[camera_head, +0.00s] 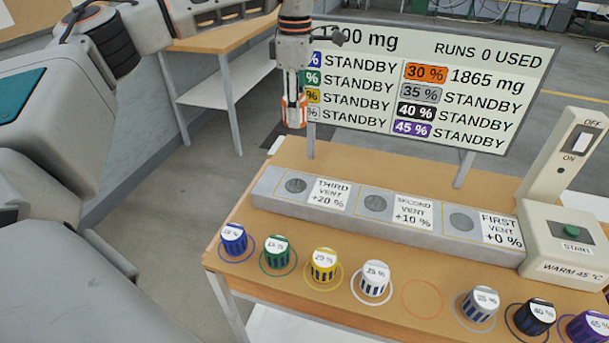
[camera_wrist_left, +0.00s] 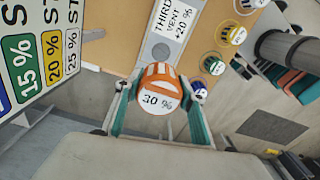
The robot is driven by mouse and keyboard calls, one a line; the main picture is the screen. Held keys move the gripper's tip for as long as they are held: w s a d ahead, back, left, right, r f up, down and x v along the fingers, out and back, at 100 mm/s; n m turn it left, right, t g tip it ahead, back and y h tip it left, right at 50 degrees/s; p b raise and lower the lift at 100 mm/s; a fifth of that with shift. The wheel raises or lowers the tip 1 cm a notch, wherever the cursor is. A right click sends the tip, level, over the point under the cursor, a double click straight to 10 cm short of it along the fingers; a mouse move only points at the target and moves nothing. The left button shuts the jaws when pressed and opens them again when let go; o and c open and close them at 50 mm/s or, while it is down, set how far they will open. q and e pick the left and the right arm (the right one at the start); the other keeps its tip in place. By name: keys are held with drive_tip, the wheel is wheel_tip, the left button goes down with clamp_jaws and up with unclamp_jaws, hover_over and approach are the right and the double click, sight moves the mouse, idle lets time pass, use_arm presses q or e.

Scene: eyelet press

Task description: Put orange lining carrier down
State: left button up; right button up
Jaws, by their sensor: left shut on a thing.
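The orange lining carrier (camera_wrist_left: 160,78), with a white cap reading 30 %, is between the two fingers of my left gripper (camera_wrist_left: 165,92) in the left wrist view. My left gripper (camera_head: 293,112) is shut on it. In the head view they hang in the air near the table's back left corner, in front of the board's left edge, with the carrier (camera_head: 294,123) low between the fingers. An empty orange ring (camera_head: 422,299) is marked on the table between the white and grey carriers. My right gripper is not in view.
Blue (camera_head: 234,239), green (camera_head: 277,251), yellow (camera_head: 324,265), white (camera_head: 374,277), grey (camera_head: 480,304), black (camera_head: 535,317) and purple (camera_head: 589,327) carriers stand along the front. A grey vent bar (camera_head: 335,213) lies behind them. The START box (camera_head: 570,240) is at right, the standby board (camera_head: 440,85) behind.

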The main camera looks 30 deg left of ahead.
use_arm(q)
wheel_tip(320, 180, down, 5)
hover_over(297, 186)
wheel_tip(297, 186, down, 10)
drive_tip(key=shift+f, duration=2.25)
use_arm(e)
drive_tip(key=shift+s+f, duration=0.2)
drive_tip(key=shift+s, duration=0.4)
use_arm(q)
drive_tip(key=shift+f, duration=0.15)
drive_tip(key=o, duration=1.1)
drive_tip(key=shift+o, duration=0.2)
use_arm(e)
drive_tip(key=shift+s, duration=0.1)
